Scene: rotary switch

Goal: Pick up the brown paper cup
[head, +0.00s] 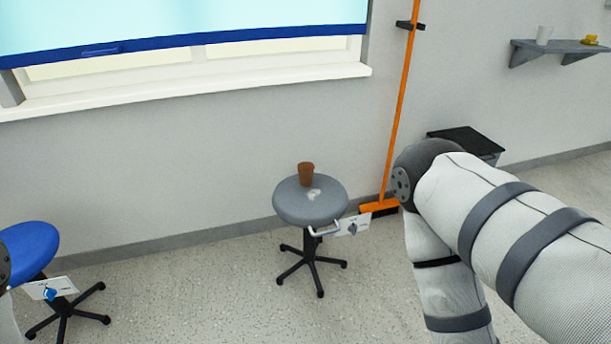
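The brown paper cup (306,174) stands upright on the round grey stool seat (290,205), near its back edge. Beside it on the seat lies a small whitish patch (314,195) that I cannot identify. My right arm comes in from the right side of the view and bends downward, well right of the stool; its gripper is out of the frame. Only a sliver of my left arm shows at the left edge, and its gripper is not seen.
A blue stool (30,245) with a white plate and blue knob stands at the left. A dark-lidded bin (466,140) and a wall shelf (560,47) are at the right. Floor in front is clear.

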